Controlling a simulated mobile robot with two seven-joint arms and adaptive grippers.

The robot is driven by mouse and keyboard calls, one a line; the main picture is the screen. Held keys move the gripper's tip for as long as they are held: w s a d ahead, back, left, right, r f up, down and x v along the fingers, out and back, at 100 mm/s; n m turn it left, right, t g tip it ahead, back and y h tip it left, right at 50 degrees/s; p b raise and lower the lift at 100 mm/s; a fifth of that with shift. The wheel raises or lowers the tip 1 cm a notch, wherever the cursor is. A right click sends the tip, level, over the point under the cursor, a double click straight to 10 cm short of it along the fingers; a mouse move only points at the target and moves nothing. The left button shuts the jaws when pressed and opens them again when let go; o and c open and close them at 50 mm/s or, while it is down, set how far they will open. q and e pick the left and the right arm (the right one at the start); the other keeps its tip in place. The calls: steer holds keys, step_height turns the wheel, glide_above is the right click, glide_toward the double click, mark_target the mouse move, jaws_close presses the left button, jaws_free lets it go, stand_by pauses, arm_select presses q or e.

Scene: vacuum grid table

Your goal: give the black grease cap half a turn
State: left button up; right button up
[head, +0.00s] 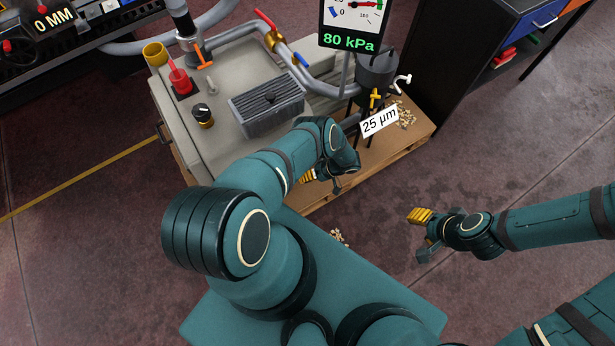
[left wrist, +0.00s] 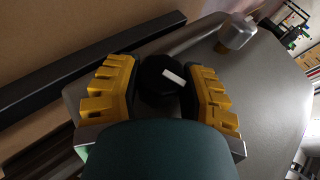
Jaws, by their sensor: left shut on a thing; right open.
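The black grease cap (left wrist: 160,78), round with a white mark on its top, sits between the yellow fingers of my left gripper (left wrist: 162,88) in the left wrist view. The gripper is shut on it, one finger at each side. The cap stands at a smooth grey curved body (left wrist: 270,85). In the head view my left gripper (head: 318,176) is beside the pump unit's near edge, mostly covered by my arm, and the held cap is hidden there. My right gripper (head: 420,234) is open and empty over the floor at the right.
A black knob with a brass collar (head: 203,114) stands on the grey table (head: 190,135), near a red handle (head: 180,80) and a ribbed grey block (head: 268,104). A filter pot (head: 377,72) with a "25 µm" label (head: 380,121) is at the right. A silver knob (left wrist: 237,32) is near the cap.

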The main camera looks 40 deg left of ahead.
arm_select(q)
steer(key=o, duration=1.2)
steer(key=v, duration=1.2)
